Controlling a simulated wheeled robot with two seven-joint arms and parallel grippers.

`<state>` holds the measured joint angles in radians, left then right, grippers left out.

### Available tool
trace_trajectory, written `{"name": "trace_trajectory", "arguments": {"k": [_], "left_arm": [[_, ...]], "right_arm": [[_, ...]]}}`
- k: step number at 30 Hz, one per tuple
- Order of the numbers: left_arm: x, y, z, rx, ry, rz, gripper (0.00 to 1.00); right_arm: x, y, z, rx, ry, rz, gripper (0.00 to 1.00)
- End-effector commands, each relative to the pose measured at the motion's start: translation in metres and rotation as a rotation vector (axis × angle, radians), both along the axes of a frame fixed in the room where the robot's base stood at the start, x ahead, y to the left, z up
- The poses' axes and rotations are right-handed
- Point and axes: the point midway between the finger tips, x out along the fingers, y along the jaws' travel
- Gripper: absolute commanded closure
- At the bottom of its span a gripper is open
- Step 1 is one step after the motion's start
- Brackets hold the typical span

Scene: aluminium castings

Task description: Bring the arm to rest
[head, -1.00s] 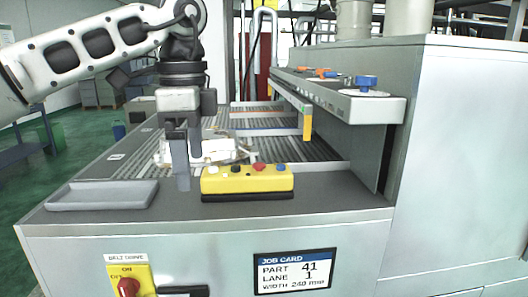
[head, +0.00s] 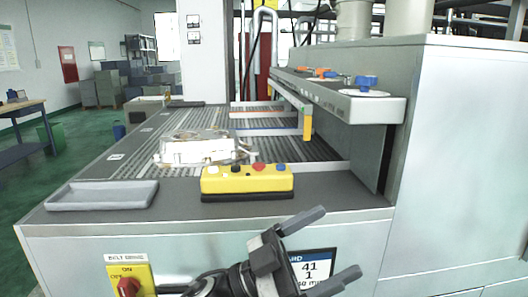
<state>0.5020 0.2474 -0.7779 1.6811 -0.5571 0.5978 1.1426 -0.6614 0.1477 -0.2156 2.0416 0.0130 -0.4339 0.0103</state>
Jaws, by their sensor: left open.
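My left gripper (head: 334,250) is low in the head view, in front of the machine's front panel, with its fingers spread apart and nothing between them. It partly covers the job card (head: 313,270). My right gripper does not show. A silvery aluminium casting (head: 203,149) lies on the ribbed belt behind the yellow button box (head: 246,179), well away from the gripper.
A shallow grey tray (head: 103,196) sits at the front left of the machine top. A red switch on a yellow plate (head: 128,284) is on the front panel. A shelf with a blue knob (head: 366,82) overhangs the belt on the right.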

Motion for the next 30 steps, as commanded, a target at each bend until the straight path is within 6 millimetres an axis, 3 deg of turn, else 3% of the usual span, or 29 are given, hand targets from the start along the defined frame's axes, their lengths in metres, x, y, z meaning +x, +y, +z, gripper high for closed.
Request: {"name": "trace_trajectory", "arguments": {"k": [4, 8, 12, 16, 18, 22, 30], "left_arm": [[0.026, 0.051, -0.064, -0.059, 0.232, 0.393, 0.08], [0.024, 0.106, -0.144, 0.050, 0.452, 0.700, 0.08], [-0.010, 0.158, -0.230, 0.264, 0.669, 0.914, 0.08], [-0.058, 0.195, -0.291, 0.475, 0.831, 1.007, 0.08], [-0.083, 0.209, -0.313, 0.568, 0.894, 1.024, 0.08], [-0.114, 0.224, -0.336, 0.684, 0.965, 1.032, 0.08], [-0.126, 0.230, -0.344, 0.729, 0.990, 1.029, 0.08]], "right_arm": [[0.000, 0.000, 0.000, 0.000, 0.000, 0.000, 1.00], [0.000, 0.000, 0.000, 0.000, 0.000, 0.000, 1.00], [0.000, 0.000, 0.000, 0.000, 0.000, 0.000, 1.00], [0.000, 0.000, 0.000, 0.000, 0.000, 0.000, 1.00], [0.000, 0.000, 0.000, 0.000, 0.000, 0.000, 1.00], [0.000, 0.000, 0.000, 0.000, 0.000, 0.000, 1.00], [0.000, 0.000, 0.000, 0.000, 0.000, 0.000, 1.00]]}}
